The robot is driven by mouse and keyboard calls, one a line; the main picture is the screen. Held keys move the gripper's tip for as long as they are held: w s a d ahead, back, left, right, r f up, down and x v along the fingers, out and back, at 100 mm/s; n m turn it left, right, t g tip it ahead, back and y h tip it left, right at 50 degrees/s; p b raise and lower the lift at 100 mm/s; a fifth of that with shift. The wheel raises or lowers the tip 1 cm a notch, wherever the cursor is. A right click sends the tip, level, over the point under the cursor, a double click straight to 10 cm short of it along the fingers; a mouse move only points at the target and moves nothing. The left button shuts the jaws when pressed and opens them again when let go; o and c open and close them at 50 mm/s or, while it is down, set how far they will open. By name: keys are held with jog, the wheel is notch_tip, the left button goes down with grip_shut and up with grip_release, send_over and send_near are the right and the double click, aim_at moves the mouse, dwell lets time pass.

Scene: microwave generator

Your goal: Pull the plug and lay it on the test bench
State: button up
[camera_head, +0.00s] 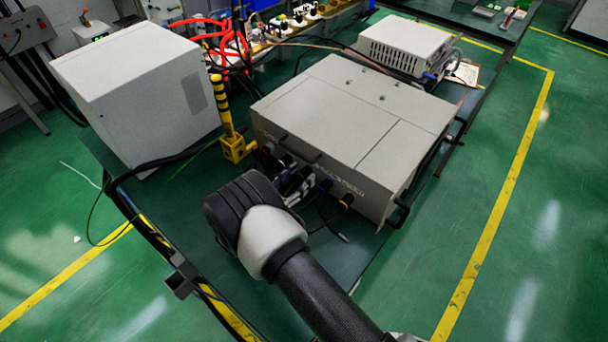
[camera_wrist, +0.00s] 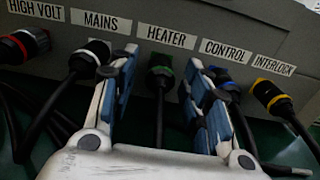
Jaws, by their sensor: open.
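In the wrist view my gripper (camera_wrist: 160,62) is open, one blue-padded finger on each side of the green-ringed plug (camera_wrist: 160,76) under the HEATER label. No contact between pads and plug is visible. A black plug (camera_wrist: 92,58) under MAINS sits just left of the left finger, and the blue-ringed plug (camera_wrist: 222,78) under CONTROL is partly hidden by the right finger. All plugs show in the sockets of the grey generator (camera_wrist: 215,30). In the head view the generator (camera_head: 350,115) stands on the dark green test bench (camera_head: 185,215); my wrist hides part of its front.
A red-ringed plug (camera_wrist: 18,46) and a yellow-ringed plug (camera_wrist: 270,93) flank the row. Black cables hang below. A white cabinet (camera_head: 135,90), a yellow post (camera_head: 228,120) and a smaller white unit (camera_head: 405,45) stand on the bench. Bare bench shows left of my wrist.

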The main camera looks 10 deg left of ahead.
aim_at(296, 181)
jog(key=shift+c, duration=0.3)
grip_shut()
dwell(0.3)
jog(key=shift+s, duration=0.1)
jog(key=shift+v, duration=2.85)
jog(key=shift+a+b, duration=0.1)
jog(key=shift+b, duration=0.2)
jog(key=shift+s, duration=0.15)
